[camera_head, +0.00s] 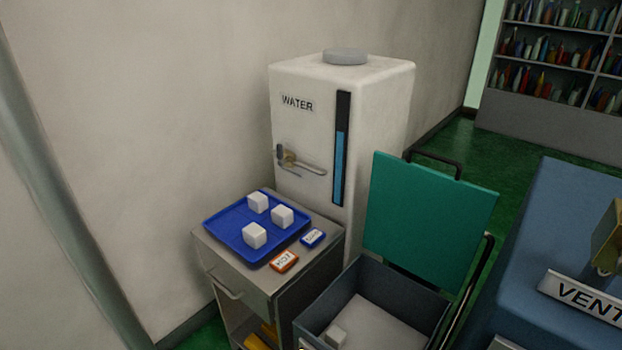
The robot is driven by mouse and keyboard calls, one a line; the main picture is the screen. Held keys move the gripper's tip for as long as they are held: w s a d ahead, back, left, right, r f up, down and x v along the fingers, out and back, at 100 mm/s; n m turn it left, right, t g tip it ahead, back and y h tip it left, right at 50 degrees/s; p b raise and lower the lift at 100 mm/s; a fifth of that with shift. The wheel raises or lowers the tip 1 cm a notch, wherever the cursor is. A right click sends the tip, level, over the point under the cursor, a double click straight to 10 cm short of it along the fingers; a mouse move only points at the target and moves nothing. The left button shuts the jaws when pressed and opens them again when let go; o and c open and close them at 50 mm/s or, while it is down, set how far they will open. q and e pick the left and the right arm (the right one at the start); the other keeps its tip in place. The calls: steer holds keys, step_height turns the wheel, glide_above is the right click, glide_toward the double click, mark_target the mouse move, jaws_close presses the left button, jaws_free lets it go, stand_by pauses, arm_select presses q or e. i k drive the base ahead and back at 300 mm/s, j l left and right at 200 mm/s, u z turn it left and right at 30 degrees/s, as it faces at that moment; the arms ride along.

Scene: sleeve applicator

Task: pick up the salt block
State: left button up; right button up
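Three white cube-shaped blocks sit on a blue tray (212,222) on a small grey cabinet (225,262): a back-left block (257,202), a right block (282,216) and a front block (254,235). No label on the blocks tells which is salt. Neither of my grippers shows in the head view.
A white WATER tank (300,135) stands behind the cabinet. An orange HOT tag (285,261) and a blue tag (313,238) lie beside the tray. The bin's green lid (425,215) stands raised. A blue VENT unit (570,240) is at right.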

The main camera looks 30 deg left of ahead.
mark_target(254, 235)
steer(key=u, duration=1.3)
